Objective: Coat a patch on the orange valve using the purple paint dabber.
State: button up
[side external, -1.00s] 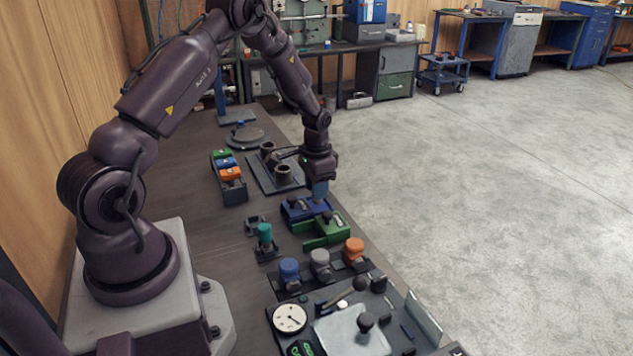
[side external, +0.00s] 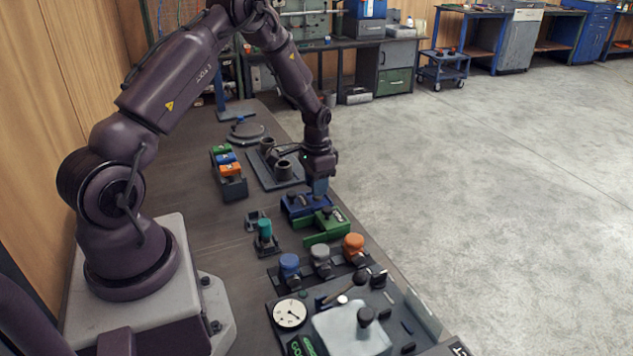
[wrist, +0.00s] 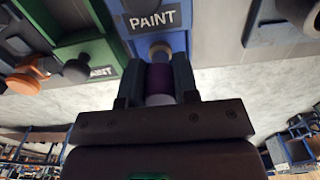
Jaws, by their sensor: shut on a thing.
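My gripper (wrist: 157,85) is shut on the purple dabber (wrist: 158,78), whose purple band and pale near end show between the fingers in the wrist view. A tan round piece (wrist: 160,50) shows beyond the band, against the blue box marked PAINT (wrist: 153,19); I cannot tell whether it touches the box. In the side view my gripper (side external: 319,188) is low over the blue box (side external: 292,206), and the dabber is mostly hidden there. The orange valve (side external: 354,243) stands at the right end of a row with a blue valve (side external: 289,264) and a grey valve (side external: 320,254).
A green box (side external: 325,228) sits between the blue box and the valve row. A teal-topped piece (side external: 264,228) stands left of it. A panel with a dial gauge (side external: 290,313) is at the front. A rack of coloured blocks (side external: 233,188) lies to the left.

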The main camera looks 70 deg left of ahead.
jog(key=shift+f, duration=0.4)
dwell(1.0)
jog(key=shift+r, duration=3.6)
